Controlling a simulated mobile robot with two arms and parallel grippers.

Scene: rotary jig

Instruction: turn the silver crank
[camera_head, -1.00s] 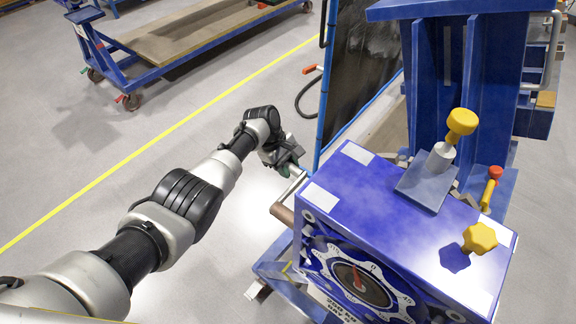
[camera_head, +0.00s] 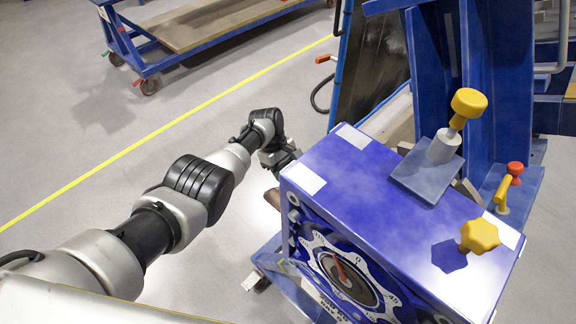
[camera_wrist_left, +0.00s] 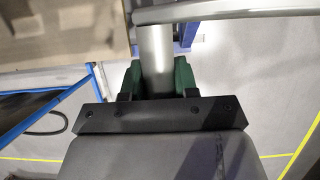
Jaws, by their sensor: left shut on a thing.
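My left gripper (camera_wrist_left: 156,80) is shut on the round silver grip of the silver crank (camera_wrist_left: 154,55). Its green fingers sit on either side of the grip, and a curved silver bar crosses above it. In the head view my left gripper (camera_head: 283,160) is at the left end of the blue jig box (camera_head: 390,200), partly behind its edge. A brown piece (camera_head: 272,197) shows just below it. Most of the crank is hidden there by the box and my wrist. My right gripper is not in view.
Yellow knobs (camera_head: 479,236) stand on the box top, one on a tilted grey plate (camera_head: 428,172). A dial (camera_head: 347,277) is on the front face. A blue frame (camera_head: 500,90) rises behind. A blue cart (camera_head: 150,60) stands far left; open floor lies between.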

